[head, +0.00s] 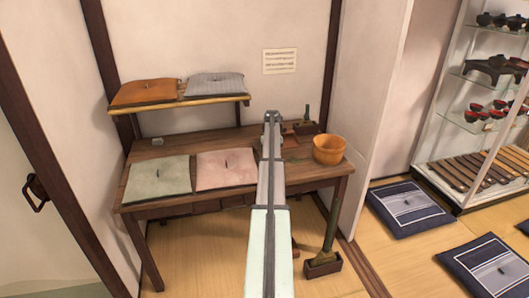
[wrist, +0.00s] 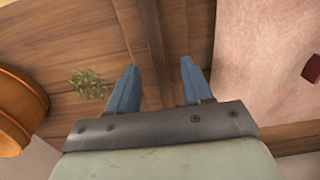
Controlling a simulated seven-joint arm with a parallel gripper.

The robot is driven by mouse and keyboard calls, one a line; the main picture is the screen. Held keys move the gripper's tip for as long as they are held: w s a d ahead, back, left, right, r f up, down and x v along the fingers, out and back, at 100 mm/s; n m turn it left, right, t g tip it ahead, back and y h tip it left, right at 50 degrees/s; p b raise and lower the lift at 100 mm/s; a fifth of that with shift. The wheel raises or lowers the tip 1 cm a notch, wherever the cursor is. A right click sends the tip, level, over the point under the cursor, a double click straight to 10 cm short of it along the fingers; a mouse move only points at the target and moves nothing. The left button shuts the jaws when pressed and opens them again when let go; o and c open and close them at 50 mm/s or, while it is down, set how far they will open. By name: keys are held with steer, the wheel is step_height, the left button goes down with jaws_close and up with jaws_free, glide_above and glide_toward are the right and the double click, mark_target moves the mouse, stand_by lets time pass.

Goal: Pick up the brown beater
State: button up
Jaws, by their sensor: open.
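A narrow brown wooden strip (wrist: 150,40) runs between and beyond my fingers in the wrist view. It may be the brown beater, but I cannot tell it surely from the table's planks. My gripper (wrist: 158,68) is open and empty, over the wooden table between the pink cushion and the orange tub. In the head view my own arm hides the gripper and that part of the table (head: 165,146). No other thing there is clearly a beater.
The pink cushion (head: 226,168) lies beside a green one (head: 158,179). The orange tub (head: 329,150) stands at the table's right, near a leafy green sprig (wrist: 91,84). A dark box with an upright handle (head: 305,127) stands behind. A shelf (head: 180,102) holds two cushions.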

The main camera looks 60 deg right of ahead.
steer(key=shift+f, duration=1.4)
jaws_close()
